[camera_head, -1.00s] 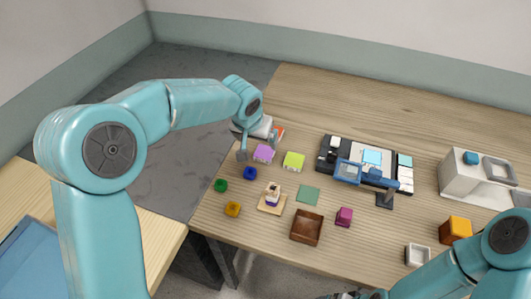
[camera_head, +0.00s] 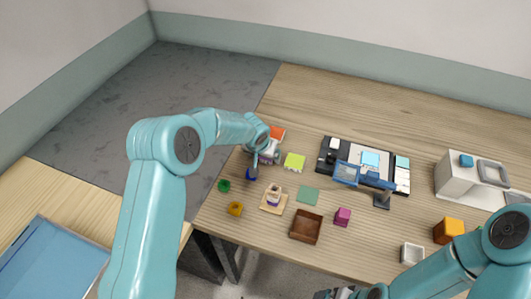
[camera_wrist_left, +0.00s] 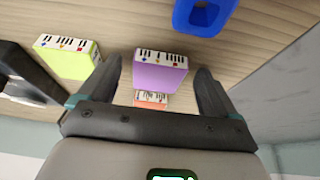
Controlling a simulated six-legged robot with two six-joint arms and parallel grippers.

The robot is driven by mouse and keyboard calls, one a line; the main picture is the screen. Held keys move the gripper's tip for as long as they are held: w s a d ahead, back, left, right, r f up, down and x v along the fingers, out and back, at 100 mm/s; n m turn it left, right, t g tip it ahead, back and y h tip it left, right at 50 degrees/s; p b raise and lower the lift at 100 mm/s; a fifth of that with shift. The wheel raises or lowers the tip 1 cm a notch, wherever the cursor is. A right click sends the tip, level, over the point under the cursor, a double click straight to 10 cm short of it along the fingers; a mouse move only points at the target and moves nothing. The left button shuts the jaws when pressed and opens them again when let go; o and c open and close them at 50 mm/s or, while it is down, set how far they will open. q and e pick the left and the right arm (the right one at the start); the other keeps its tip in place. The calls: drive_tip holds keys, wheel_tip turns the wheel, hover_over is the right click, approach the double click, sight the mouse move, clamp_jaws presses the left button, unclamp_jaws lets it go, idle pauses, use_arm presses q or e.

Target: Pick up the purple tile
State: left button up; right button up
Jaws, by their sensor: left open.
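The purple tile (camera_wrist_left: 158,76) shows in the left wrist view between my left gripper's two fingers, with a piano-key pattern on its white edge. Gaps show on both sides of it. In the head view the tile (camera_head: 268,158) is mostly hidden by my left gripper (camera_head: 259,166), which is over that spot. In the left wrist view my left gripper (camera_wrist_left: 159,74) is open and holds nothing. How far the fingertips are from the tile is unclear. My right gripper (camera_head: 332,294) shows only partly at the bottom edge of the head view.
A lime tile (camera_wrist_left: 66,57) stands beside the purple one, and an orange-red tile (camera_wrist_left: 150,99) is close to it. A blue ring-shaped piece (camera_wrist_left: 203,14) is nearby. A wooden tray (camera_head: 306,226) and a magenta block (camera_head: 342,217) stand toward the front.

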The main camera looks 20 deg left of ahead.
use_arm(q)
drive_tip(key=shift+w+d+f, duration=0.1)
drive_tip(key=shift+w+f, duration=0.1)
drive_tip(key=c, duration=1.2)
drive_tip(key=shift+s+r, duration=0.1)
drive_tip(key=shift+r, duration=0.05)
drive_tip(key=shift+c, duration=0.2)
